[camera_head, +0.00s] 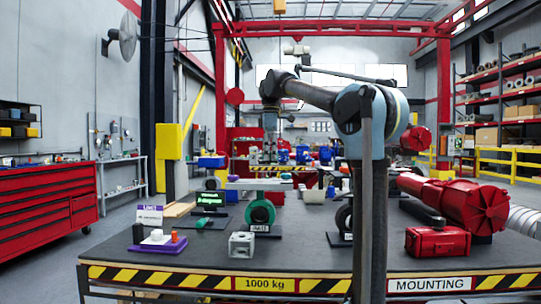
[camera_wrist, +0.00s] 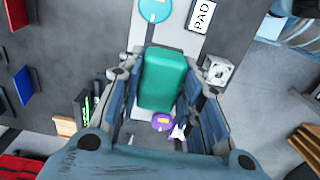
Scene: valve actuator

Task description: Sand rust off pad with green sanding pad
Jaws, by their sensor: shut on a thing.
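In the wrist view my gripper (camera_wrist: 164,82) is shut on a green block, the green sanding pad (camera_wrist: 163,78), held between its two fingers. I see no clear rust patch; part of the strip is hidden behind the green pad. In the head view my gripper (camera_head: 270,147) hangs from the arm above the far part of the workbench (camera_head: 300,258), small and hard to make out.
In the head view a green ring on a stand (camera_head: 260,213), a metal block (camera_head: 241,244) and a purple tray (camera_head: 158,247) stand on the bench. A red actuator (camera_head: 465,204) and red box (camera_head: 438,242) fill the right side. The front middle of the bench is clear.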

